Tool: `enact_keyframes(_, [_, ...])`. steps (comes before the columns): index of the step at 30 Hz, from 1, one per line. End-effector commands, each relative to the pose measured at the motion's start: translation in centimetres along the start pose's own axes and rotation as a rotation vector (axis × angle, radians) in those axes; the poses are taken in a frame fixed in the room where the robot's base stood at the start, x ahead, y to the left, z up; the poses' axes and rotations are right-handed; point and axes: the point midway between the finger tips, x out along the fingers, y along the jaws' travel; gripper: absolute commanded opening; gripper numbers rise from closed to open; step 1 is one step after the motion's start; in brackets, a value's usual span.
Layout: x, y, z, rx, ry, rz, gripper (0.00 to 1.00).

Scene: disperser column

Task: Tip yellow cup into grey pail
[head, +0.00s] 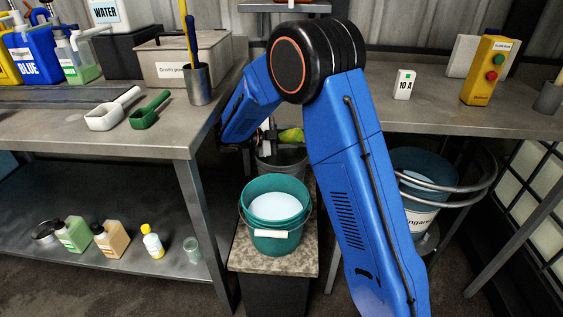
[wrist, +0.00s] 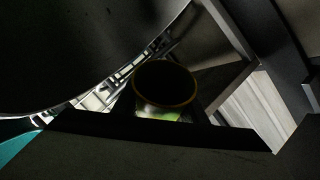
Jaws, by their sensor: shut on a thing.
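The yellow cup (head: 291,135) shows as a small yellow-green shape in the head view, just above the grey pail (head: 284,168). It seems to lie on its side, but my arm hides part of it. My gripper (head: 270,136) is shut on the cup, above the pail and partly behind my arm. In the wrist view the cup (wrist: 165,85) is a dark round shape with a thin yellowish rim, between the dark fingers. The pail stands behind the teal bucket, and its inside is mostly hidden.
A teal bucket (head: 276,228) with pale contents stands on a stone-topped stand (head: 245,250) in front of the pail. A bench (head: 130,140) is at left and another (head: 440,118) at right. A blue bucket (head: 425,172) sits in a metal ring under the right bench.

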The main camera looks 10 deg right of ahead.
Motion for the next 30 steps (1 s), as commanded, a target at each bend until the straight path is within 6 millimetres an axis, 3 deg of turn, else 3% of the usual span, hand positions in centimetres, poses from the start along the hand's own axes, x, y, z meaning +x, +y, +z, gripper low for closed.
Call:
enact_keyframes(11, [0.7, 0.5, -0.8, 0.306, -0.193, 0.128, 0.17])
enact_keyframes(20, [0.7, 0.5, -0.9, 0.354, -0.223, 0.147, 0.17])
enact_keyframes(30, [0.7, -0.3, -1.9, 0.535, -0.337, 0.222, 0.17])
